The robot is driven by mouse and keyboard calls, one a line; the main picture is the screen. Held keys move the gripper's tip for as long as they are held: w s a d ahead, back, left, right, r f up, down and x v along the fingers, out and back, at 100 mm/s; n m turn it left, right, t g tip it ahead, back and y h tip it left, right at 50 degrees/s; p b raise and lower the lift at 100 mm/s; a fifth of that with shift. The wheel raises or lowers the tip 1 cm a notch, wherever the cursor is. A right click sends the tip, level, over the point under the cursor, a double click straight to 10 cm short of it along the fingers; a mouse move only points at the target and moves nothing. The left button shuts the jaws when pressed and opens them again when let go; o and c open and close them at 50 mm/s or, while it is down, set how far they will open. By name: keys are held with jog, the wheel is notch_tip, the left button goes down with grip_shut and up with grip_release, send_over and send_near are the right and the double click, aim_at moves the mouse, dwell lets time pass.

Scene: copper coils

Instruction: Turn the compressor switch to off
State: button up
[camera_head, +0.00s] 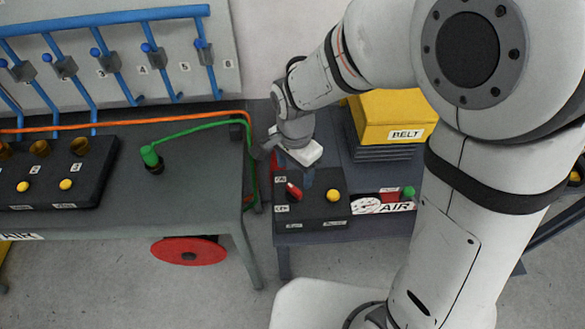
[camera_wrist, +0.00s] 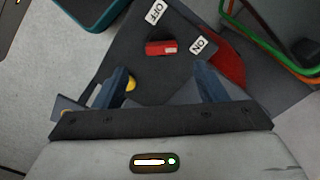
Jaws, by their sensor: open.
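The compressor switch (camera_head: 293,190) is a red handle on a dark box (camera_head: 318,212). In the wrist view the red switch (camera_wrist: 160,48) lies across the picture, one end toward the ON label (camera_wrist: 203,45). The OFF label (camera_wrist: 155,12) is above it. In the head view the handle slants, its upper end toward the upper label. My gripper (camera_head: 296,170) is just above and behind the box. In the wrist view my gripper (camera_wrist: 160,82) is open and empty, with the switch beyond the gap between its fingers, apart from them.
A yellow button (camera_head: 333,196) sits right of the switch; the left finger partly hides it in the wrist view. An AIR gauge panel (camera_head: 385,203) stands to the right, a yellow BELT bin (camera_head: 390,118) behind. A green cable (camera_head: 200,130) runs over the left bench.

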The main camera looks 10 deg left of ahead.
aim_at(294, 190)
notch_tip(294, 190, down, 8)
jog(key=shift+r+p, duration=0.1)
jog(key=shift+p, duration=0.25)
